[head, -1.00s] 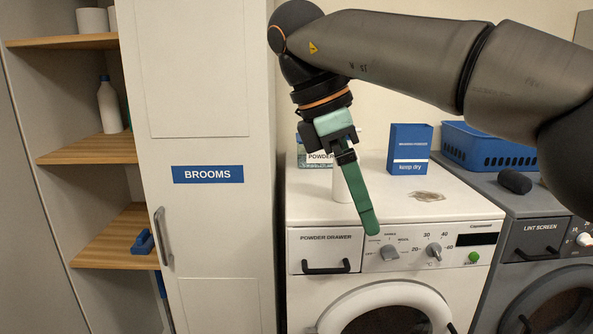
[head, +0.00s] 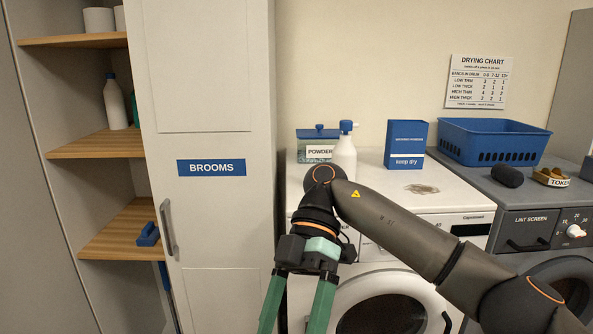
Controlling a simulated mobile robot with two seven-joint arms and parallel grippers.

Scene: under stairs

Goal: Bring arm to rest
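My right arm comes in from the right and reaches across the front of the white washing machine (head: 460,200). Its gripper (head: 292,322) hangs low, in front of the gap between the tall cupboard and the washer. The two green fingers point down and stand apart, with nothing seen between them. My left gripper is not in view.
A tall cupboard labelled BROOMS (head: 211,168) and open shelves (head: 108,143) stand left. A blue basket (head: 492,137) sits on the grey dryer (head: 520,190).

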